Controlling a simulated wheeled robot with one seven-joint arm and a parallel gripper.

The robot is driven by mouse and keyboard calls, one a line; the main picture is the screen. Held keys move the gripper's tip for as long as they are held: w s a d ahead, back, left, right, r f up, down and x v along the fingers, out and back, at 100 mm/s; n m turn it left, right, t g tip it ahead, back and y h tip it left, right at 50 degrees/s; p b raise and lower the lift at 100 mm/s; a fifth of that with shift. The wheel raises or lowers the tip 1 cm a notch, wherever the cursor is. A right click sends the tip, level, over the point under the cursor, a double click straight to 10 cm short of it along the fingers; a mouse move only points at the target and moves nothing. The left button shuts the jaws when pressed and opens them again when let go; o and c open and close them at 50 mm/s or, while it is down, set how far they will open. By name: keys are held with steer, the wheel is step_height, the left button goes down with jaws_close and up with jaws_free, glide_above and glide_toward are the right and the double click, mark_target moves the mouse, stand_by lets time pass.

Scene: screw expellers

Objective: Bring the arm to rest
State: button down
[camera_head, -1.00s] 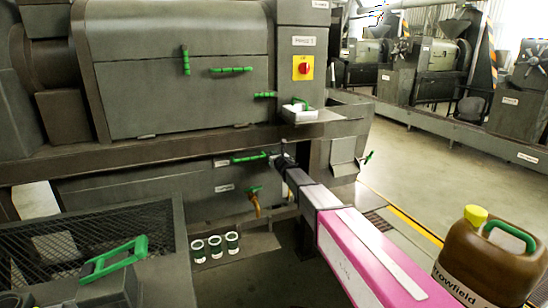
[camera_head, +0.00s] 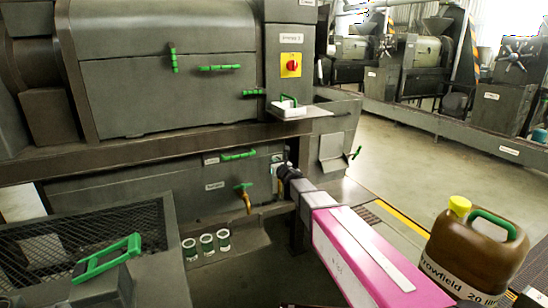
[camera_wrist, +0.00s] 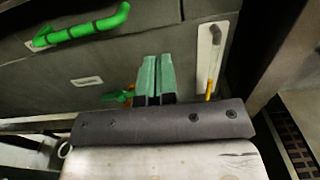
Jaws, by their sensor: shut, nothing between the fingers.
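My arm, with its pink cover, reaches out from the lower right of the head view toward the lower front of the press. My gripper (camera_wrist: 155,80) shows in the wrist view with its two green fingers side by side, shut and empty. In the head view the dark end of my arm is near the lower panel, but the fingertips are too small to make out. In the wrist view a green handle (camera_wrist: 85,27) is at upper left and a white plate with a grey lever (camera_wrist: 212,45) is right of the fingers. Contact with the panel cannot be told.
A green-handled tap (camera_head: 245,198) with a brass spout is left of my arm. Several white-and-green cups (camera_head: 207,245) stand below it. A brown jug (camera_head: 472,245) with a yellow cap is at right. A mesh-topped frame (camera_head: 80,240) is at left. Open floor (camera_head: 420,150) lies behind.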

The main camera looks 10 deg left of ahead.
steer(key=s+d+f+m+g+h, duration=0.2)
steer(key=s+d+f+m+h, duration=0.15)
steer(key=d+m, duration=0.45)
steer(key=s+d+f+m+g+h, duration=0.25)
steer(key=s+d+f+m, duration=0.2)
steer(key=d+m, duration=0.35)
steer(key=s+d+f+m+g+h, duration=0.1)
steer(key=s+d+f+m+h, duration=0.3)
steer(key=d+m, duration=0.4)
steer(key=s+d+f+m+g, duration=0.2)
steer(key=s+m+g, duration=0.1)
steer(key=s+m, duration=0.3)
steer(key=s+d+f+m+g, duration=0.2)
steer(key=s+m, duration=0.4)
steer(key=s, duration=0.3)
steer(key=s+d+f+m+g, duration=0.3)
steer(key=s+d+m+g, duration=0.1)
steer(key=s+m+g, duration=0.1)
steer(key=s+m, duration=0.1)
steer(key=s, duration=0.1)
steer(key=shift+s+d+y, duration=0.15)
steer(key=shift+s+y, duration=0.2)
steer(key=shift+y, duration=0.05)
